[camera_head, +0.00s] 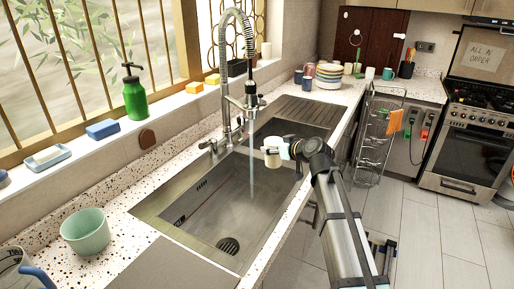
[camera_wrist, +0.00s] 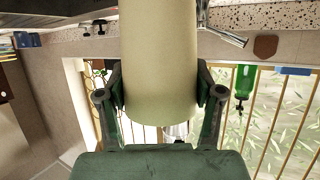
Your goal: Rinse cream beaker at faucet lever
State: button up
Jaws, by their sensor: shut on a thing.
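My gripper (camera_head: 290,150) is shut on the cream beaker (camera_head: 272,158) and holds it above the sink, near the divider between the two basins. In the wrist view the beaker (camera_wrist: 160,60) fills the middle, with a finger on each side. The faucet (camera_head: 226,95) has a tall spring neck. A water stream (camera_head: 252,170) falls from its spout into the front basin (camera_head: 210,215), just left of the beaker in the head view. I cannot tell whether the water touches the beaker. The faucet lever (camera_head: 208,145) is at the faucet's base, left of the beaker.
A mint-green bowl (camera_head: 85,232) stands on the speckled counter at front left. A green soap bottle (camera_head: 134,98), a blue sponge (camera_head: 102,129) and a soap dish (camera_head: 48,158) line the windowsill. Stacked bowls (camera_head: 329,75) stand beyond the ribbed drainboard (camera_head: 300,110).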

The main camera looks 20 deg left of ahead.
jog(key=shift+r, duration=0.1)
jog(key=s+d+r, duration=0.2)
jog(key=d+r, duration=0.2)
jog(key=shift+s+d, duration=0.2)
jog(key=shift+s, duration=0.05)
dwell(0.5)
dwell(0.5)
